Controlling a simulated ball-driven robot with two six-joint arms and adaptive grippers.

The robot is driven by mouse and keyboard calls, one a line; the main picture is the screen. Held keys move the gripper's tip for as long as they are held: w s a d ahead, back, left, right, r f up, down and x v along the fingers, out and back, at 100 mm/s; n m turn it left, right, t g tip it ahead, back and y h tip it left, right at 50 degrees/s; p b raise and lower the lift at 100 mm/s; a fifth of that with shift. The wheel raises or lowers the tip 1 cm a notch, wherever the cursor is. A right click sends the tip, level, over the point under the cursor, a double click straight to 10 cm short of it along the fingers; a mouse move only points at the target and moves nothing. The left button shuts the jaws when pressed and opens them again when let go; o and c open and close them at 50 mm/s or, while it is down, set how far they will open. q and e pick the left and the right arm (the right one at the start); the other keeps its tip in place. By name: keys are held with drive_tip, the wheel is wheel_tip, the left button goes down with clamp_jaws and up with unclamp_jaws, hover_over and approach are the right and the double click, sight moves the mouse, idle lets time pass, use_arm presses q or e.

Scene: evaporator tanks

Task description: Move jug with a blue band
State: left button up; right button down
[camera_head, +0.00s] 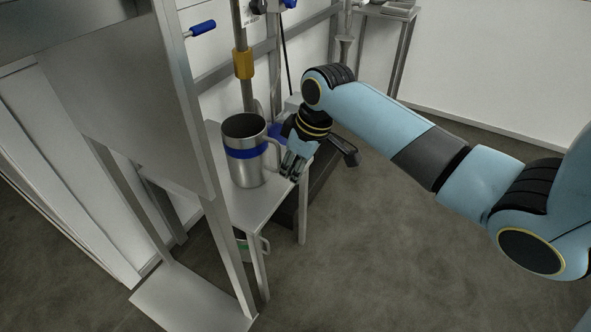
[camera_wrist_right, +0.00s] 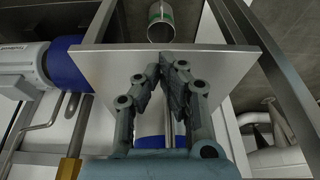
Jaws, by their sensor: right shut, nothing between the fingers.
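The metal jug with a blue band (camera_head: 245,153) stands upright on a small metal table (camera_head: 256,205), its handle on the right side. My right gripper (camera_head: 290,168) is beside the handle, fingers pointing down; whether it touches the handle is unclear. In the right wrist view my right gripper (camera_wrist_right: 161,68) has its fingertips close together, shut, with nothing held. Part of the blue-banded jug (camera_wrist_right: 150,142) shows behind the fingers, mostly hidden by them. My left gripper is not in view.
A metal frame with a panel (camera_head: 135,95) stands left of the table. A pipe with a yellow fitting (camera_head: 243,64) rises behind. Floor at right is clear.

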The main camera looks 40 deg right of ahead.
sight(244, 154)
drive_tip(key=w+a, duration=0.1)
drive_tip(key=w, duration=0.2)
drive_tip(key=w+a, duration=0.2)
drive_tip(key=w, duration=0.2)
drive_tip(key=w+a, duration=0.2)
drive_tip(key=w, duration=0.2)
drive_tip(key=shift+a, duration=0.15)
drive_tip(key=w+a, duration=0.1)
drive_tip(key=w, duration=0.1)
drive_tip(key=w+b, duration=0.1)
drive_tip(key=w, duration=0.1)
drive_tip(key=w+a, duration=0.1)
drive_tip(key=w, duration=0.1)
drive_tip(key=shift+a+f, duration=0.1)
drive_tip(key=shift+a, duration=0.25)
drive_tip(key=shift+w+a, duration=0.1)
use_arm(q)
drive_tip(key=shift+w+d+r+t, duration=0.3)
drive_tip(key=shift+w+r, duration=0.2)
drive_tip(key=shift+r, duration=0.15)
use_arm(e)
drive_tip(key=shift+r, duration=0.2)
